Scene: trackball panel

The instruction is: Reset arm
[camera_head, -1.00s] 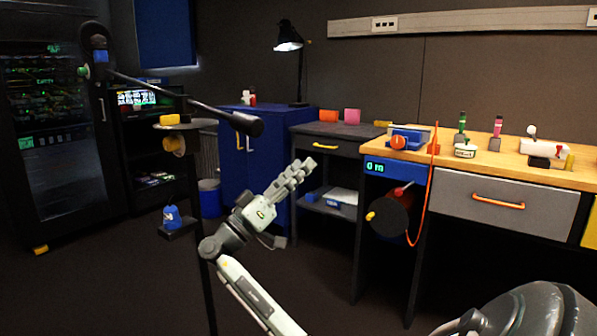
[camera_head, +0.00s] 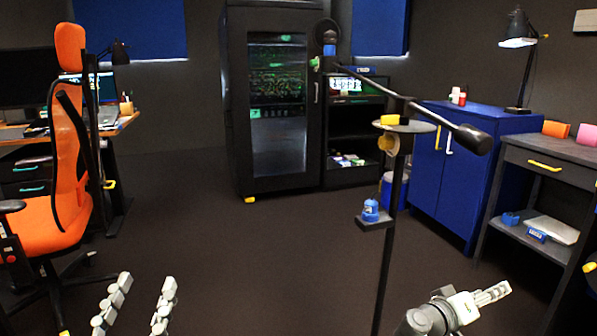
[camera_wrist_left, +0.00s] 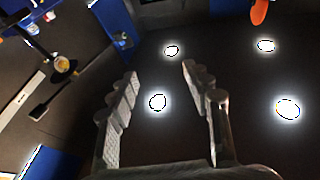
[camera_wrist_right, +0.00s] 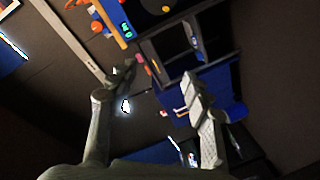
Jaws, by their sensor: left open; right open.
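My left gripper (camera_head: 146,282) shows at the bottom left of the head view, its two pale segmented fingers spread apart with nothing between them. In the left wrist view it is also open and empty (camera_wrist_left: 159,72). My right gripper (camera_head: 500,291) is at the lower right of the head view, seen from the side and pointing right. In the right wrist view its fingers are apart and empty (camera_wrist_right: 160,70). Both grippers are in free air and hold nothing. Most of both arms is outside the head view.
A black stand (camera_head: 388,255) with a long boom (camera_head: 425,112) rises near my right gripper. An orange chair (camera_head: 70,150) is at the left. A dark glass-door cabinet (camera_head: 275,110), a blue cabinet (camera_head: 455,160) and a grey workbench (camera_head: 545,160) stand behind. The middle floor is clear.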

